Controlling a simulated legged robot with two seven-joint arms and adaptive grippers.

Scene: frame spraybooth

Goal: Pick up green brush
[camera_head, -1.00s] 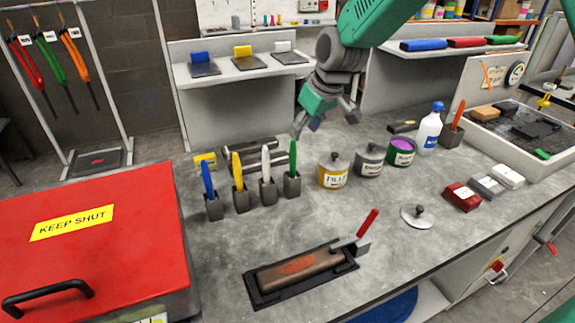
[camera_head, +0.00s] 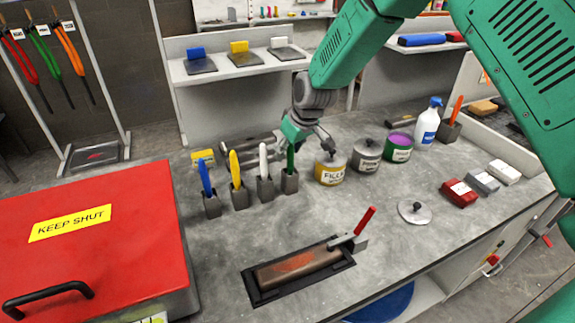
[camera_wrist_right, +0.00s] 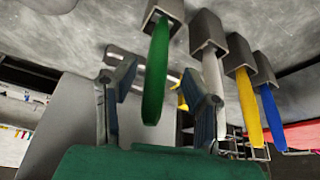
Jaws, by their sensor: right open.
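The green brush (camera_head: 291,158) stands upright in a grey holder (camera_head: 289,182), at the right end of a row of brushes. My right gripper (camera_head: 305,148) is open at the top of the green brush and partly covers it in the head view. In the right wrist view, the green brush (camera_wrist_right: 156,75) lies between the two spread fingers of the right gripper (camera_wrist_right: 160,80), with gaps on both sides. The left gripper is not in view.
White (camera_head: 263,160), yellow (camera_head: 236,170) and blue (camera_head: 206,178) brushes stand in holders to the left. A filler tin (camera_head: 330,172) is close on the right. A red box (camera_head: 125,258) is at left. The front middle of the bench holds a black tray (camera_head: 262,293).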

